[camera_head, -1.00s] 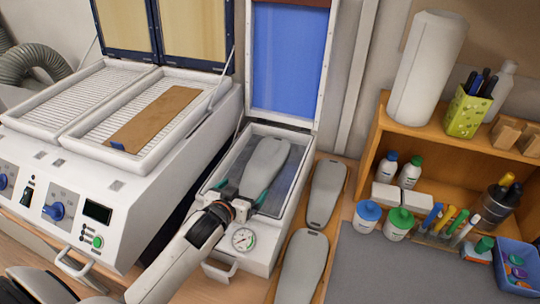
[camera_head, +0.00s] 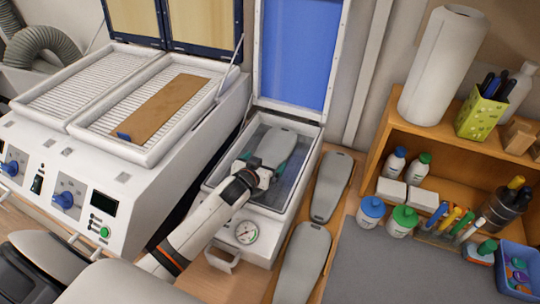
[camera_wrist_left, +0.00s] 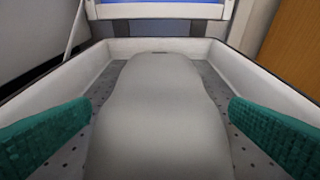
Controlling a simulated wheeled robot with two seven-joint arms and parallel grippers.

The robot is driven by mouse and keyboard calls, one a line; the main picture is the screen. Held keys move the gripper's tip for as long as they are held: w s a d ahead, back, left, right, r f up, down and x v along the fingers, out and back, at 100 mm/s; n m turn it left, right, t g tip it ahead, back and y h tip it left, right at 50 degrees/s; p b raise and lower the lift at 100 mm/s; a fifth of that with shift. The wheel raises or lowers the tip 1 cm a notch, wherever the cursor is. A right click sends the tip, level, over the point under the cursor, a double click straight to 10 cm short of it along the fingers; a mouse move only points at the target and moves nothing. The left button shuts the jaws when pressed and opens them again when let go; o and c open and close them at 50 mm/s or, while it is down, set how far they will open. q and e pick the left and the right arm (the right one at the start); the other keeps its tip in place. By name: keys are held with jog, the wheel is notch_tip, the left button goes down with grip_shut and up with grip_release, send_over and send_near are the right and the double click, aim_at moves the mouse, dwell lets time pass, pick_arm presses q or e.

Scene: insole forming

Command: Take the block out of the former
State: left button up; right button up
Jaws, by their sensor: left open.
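The former (camera_head: 306,149) is a white box with a raised lid that has a blue inner sheet. The grey foot-shaped block (camera_head: 277,147) lies inside it on a perforated floor. My left gripper (camera_head: 266,164) is inside the former, over the block's near part. In the left wrist view the block (camera_wrist_left: 155,115) fills the middle, between the two green fingers of my left gripper (camera_wrist_left: 160,135). The fingers are open, one on each side, with a gap to the block. The former's white walls (camera_wrist_left: 245,72) surround them. My right gripper is not in view.
Two more grey blocks lie right of the former, one farther back (camera_head: 331,187) and one nearer (camera_head: 303,263). A white heater (camera_head: 150,195) with a brown strip stands left. A wooden shelf (camera_head: 440,165) with bottles stands right. A grey mat (camera_head: 400,270) is bare.

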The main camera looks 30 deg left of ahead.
aim_at(269, 156)
pick_arm(q)
jog(key=shift+p+x, duration=0.45)
jog(key=shift+x, duration=1.45)
jog(key=shift+r, duration=0.25)
jog(key=c, duration=0.8)
jog(key=shift+w, duration=0.1)
jog(key=shift+c, duration=0.8)
jog(key=shift+r, duration=0.1)
